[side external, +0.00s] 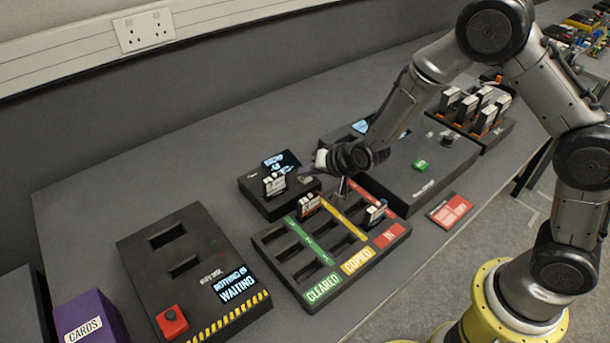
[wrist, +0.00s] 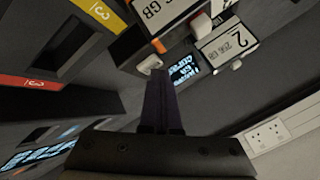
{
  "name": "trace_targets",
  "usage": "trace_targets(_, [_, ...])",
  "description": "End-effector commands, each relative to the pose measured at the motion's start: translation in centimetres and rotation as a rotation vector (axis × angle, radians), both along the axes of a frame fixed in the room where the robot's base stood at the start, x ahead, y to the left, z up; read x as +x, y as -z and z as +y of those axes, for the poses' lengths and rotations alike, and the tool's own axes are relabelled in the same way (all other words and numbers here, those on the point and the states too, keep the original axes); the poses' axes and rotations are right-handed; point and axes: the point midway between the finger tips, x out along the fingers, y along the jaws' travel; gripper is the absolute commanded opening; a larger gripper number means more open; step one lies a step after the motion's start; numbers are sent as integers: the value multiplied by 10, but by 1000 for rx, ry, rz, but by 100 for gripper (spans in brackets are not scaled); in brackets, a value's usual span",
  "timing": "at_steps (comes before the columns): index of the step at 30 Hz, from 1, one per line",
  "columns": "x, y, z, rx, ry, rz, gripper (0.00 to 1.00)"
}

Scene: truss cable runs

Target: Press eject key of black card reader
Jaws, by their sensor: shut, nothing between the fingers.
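The black card reader (side external: 252,194) stands behind the tray in the side view, with a lit screen (side external: 281,162) and a white card (side external: 274,184) upright in it. The lit screen also shows in the wrist view (wrist: 184,71), beside a card marked 2, 256 GB (wrist: 222,46). A small pale key (wrist: 150,65) lies just beyond my fingertips in the wrist view; it looks like the eject key. My gripper (side external: 308,172) is shut and empty, over the reader's right end; the wrist view shows its dark fingers together (wrist: 162,72). I cannot tell whether the tips touch the key.
A sorting tray (side external: 262,247) with cards in some slots stands in front of the reader. A larger black console (side external: 400,190) is to the right, and a box with a red button (side external: 172,322) to the left. A red-and-white card (side external: 450,210) lies on the table.

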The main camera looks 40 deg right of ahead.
Motion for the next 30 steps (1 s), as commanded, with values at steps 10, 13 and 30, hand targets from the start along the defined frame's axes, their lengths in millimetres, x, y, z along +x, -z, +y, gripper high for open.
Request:
trace_targets(10, [-1, -15, 0, 0, -1, 1, 0])
trace_targets(13, [-1, -18, 0, 0, -1, 2, 0])
trace_targets(30, [0, -39, 0, 0, 0, -1, 0])
